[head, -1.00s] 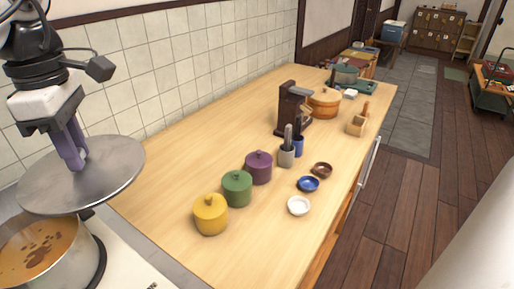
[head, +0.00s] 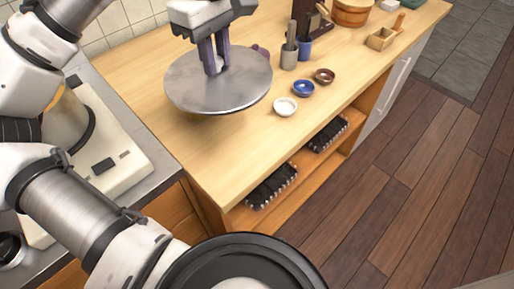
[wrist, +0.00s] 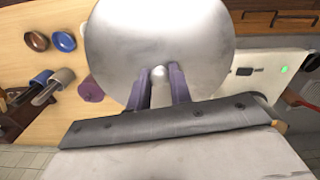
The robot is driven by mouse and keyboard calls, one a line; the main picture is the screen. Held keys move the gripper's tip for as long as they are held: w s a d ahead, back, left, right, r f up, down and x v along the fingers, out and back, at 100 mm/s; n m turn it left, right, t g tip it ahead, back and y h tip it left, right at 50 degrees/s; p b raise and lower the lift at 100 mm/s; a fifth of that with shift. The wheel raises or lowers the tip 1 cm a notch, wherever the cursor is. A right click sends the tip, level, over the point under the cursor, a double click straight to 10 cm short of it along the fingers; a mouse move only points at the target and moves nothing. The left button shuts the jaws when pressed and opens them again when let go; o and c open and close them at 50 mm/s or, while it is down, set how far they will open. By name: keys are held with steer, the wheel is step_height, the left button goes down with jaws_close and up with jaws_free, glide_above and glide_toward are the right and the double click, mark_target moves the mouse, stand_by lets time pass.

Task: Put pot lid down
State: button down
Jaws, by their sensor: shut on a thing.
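The pot lid (head: 205,92) is a round, flat, silver metal disc. My gripper (head: 214,66) is shut on its knob and holds it over the wooden counter (head: 205,150), roughly level. In the wrist view the lid (wrist: 160,35) fills the upper middle, with the knob between the purple fingers of my gripper (wrist: 160,85). A shadow lies on the counter below the lid, which looks a little above the surface; the exact gap cannot be told. The pot (head: 68,125) is at the left on the stove, mostly hidden behind my arm.
White (head: 285,106), blue (head: 303,88) and brown (head: 324,76) small bowls sit right of the lid. A grey utensil holder (head: 289,58) and a purple pot (wrist: 90,90) are close by; the lid hides other canisters. The counter's front strip is bare.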

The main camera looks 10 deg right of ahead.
steer(key=shift+s+d+f, duration=0.1)
steer(key=shift+d+f, duration=0.1)
steer(key=shift+d, duration=0.05)
step_height(320, 180, down, 20)
steer(key=shift+r, duration=0.1)
steer(key=shift+d, duration=0.1)
steer(key=shift+f, duration=0.2)
steer(key=c, duration=1.3)
jaws_free()
steer(key=shift+r, duration=0.1)
step_height(320, 180, up, 12)
steer(key=shift+r, duration=0.1)
